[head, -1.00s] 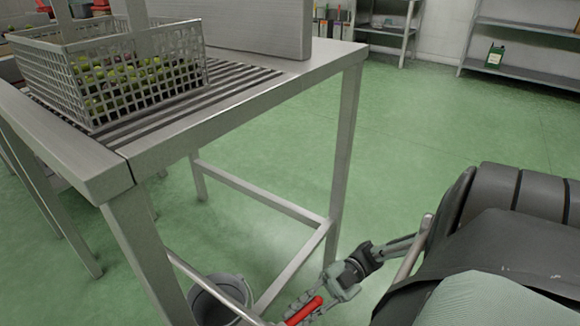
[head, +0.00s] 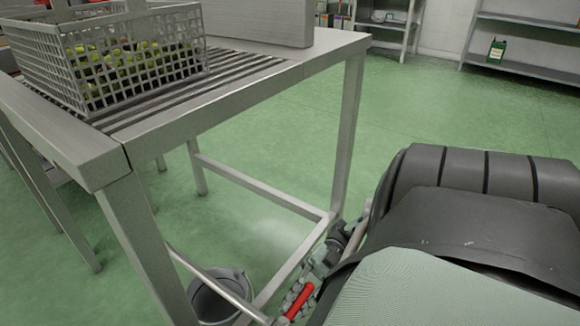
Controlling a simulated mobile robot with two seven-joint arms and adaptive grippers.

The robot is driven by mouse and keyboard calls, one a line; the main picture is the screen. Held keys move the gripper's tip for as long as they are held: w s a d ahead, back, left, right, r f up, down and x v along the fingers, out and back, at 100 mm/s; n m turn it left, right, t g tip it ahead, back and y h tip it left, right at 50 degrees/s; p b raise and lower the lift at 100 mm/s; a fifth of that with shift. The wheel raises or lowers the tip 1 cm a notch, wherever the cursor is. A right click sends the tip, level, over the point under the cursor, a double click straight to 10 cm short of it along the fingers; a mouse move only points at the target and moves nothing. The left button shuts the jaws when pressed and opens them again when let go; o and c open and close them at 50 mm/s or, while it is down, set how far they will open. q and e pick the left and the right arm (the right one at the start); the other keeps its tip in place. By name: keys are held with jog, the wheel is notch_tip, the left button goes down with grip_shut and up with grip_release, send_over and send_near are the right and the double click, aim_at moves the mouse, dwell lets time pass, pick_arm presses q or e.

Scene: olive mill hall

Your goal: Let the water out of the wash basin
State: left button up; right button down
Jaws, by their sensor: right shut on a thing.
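A red lever handle (head: 300,300) shows low in the view, beside the lower rail of the steel stand (head: 190,125). My right gripper (head: 295,298) is shut on the red lever, with its fingers partly hidden by the lever and my own arm. What the lever is fixed to cannot be seen. A grey bucket (head: 206,306) stands on the floor under the stand, partly behind a rail; its contents cannot be made out. No water or basin interior is visible. My left gripper is not in view.
A perforated basket of olives (head: 50,62) stands on the slatted top. A grey upright panel (head: 260,22) is behind it. The stand's legs and rails (head: 262,192) are close to my right arm. Shelving (head: 520,72) stands at the back right. The green floor between is clear.

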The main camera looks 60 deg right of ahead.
jog(key=shift+s+a+r, duration=0.1)
jog(key=shift+r, duration=0.1)
jog(key=c, duration=1.5)
grip_release()
jog(key=shift+c, duration=0.2)
jog(key=shift+o, duration=0.4)
jog(key=shift+d, duration=0.2)
jog(key=d, duration=0.7)
jog(key=shift+s+d, duration=0.15)
jog(key=shift+s, duration=0.05)
